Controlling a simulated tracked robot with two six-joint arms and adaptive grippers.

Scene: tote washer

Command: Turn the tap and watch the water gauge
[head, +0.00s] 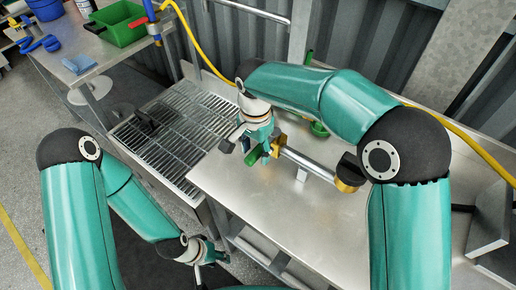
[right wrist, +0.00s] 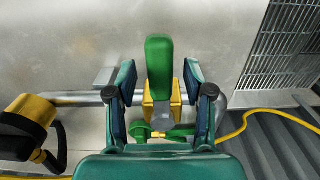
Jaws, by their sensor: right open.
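The tap has a green lever (right wrist: 160,62) and a yellow valve body (right wrist: 150,112) on a grey pipe (head: 308,164). In the right wrist view the lever stands between the two fingers of my right gripper (right wrist: 160,78), which is open with a gap on each side. In the head view my right gripper (head: 258,142) is at the green lever (head: 252,157). A round black gauge (head: 347,170) on a yellow fitting sits at the pipe's right end; its face does not show. My left gripper (head: 205,254) hangs low, left of the bench; its jaws are unclear.
The steel bench (head: 262,206) is mostly clear in front of the pipe. A slatted metal grate (head: 180,125) with a black object lies left of it. A yellow hose (head: 195,45) runs along the corrugated wall. A table with a green bin (head: 122,22) stands at back left.

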